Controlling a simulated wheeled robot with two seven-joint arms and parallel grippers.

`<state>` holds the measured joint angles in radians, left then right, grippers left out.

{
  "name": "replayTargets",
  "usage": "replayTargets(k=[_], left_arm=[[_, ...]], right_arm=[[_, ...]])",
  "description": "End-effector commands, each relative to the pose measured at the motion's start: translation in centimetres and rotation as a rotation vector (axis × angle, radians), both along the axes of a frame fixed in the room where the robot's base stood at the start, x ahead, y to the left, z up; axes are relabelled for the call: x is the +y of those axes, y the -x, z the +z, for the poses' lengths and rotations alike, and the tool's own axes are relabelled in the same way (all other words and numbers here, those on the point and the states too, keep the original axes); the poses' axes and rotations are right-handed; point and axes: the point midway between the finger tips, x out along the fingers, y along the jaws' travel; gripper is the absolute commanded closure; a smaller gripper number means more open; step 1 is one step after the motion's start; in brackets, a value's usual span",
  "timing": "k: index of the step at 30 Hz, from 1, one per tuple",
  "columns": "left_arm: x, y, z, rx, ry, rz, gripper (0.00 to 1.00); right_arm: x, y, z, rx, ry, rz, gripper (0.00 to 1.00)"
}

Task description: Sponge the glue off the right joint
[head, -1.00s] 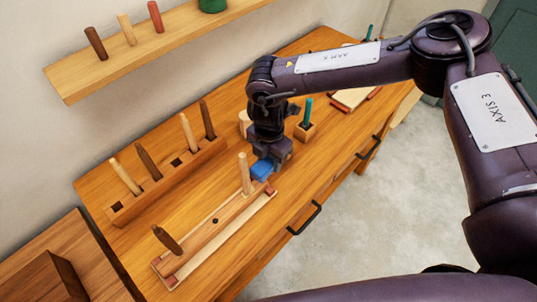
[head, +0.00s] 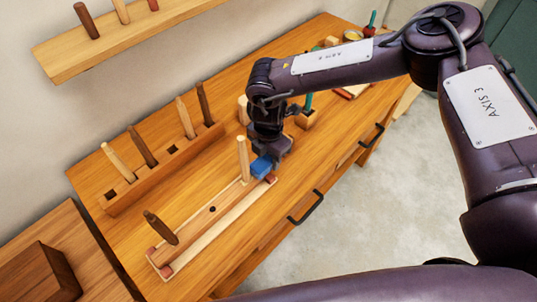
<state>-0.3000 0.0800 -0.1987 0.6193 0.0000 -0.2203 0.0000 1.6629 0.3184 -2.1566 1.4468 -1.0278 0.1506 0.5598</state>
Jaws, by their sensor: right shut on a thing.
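The wooden seat piece (head: 207,226) lies lengthwise on the workbench. A pale peg (head: 242,158) stands upright near its right end, and a dark peg (head: 160,228) stands tilted near its left end. A small dark hole shows between them. My right gripper (head: 264,157) is shut on a blue sponge (head: 262,167). The sponge is low beside the foot of the pale peg, at the right joint; whether it touches the peg or the wood is hard to tell. Any glue there is hidden. My left gripper is not in view.
A wooden rack (head: 165,170) with several upright pegs stands behind the seat piece. A small block (head: 306,119) with a green-handled tool stands right of my gripper. A wall shelf (head: 110,40) is at upper left. Bare bench (head: 120,235) lies left of the seat piece.

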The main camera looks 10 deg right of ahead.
Motion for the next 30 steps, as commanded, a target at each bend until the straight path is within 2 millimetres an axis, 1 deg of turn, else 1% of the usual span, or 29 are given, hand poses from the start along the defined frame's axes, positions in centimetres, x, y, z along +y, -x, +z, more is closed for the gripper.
replayTargets(k=[14,30], left_arm=[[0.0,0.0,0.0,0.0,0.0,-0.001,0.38],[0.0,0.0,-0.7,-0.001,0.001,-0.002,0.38]], right_arm=[[0.0,0.0,0.0,0.0,0.0,0.0,0.81],[0.0,0.0,-1.0,0.001,-0.001,0.0,0.81]])
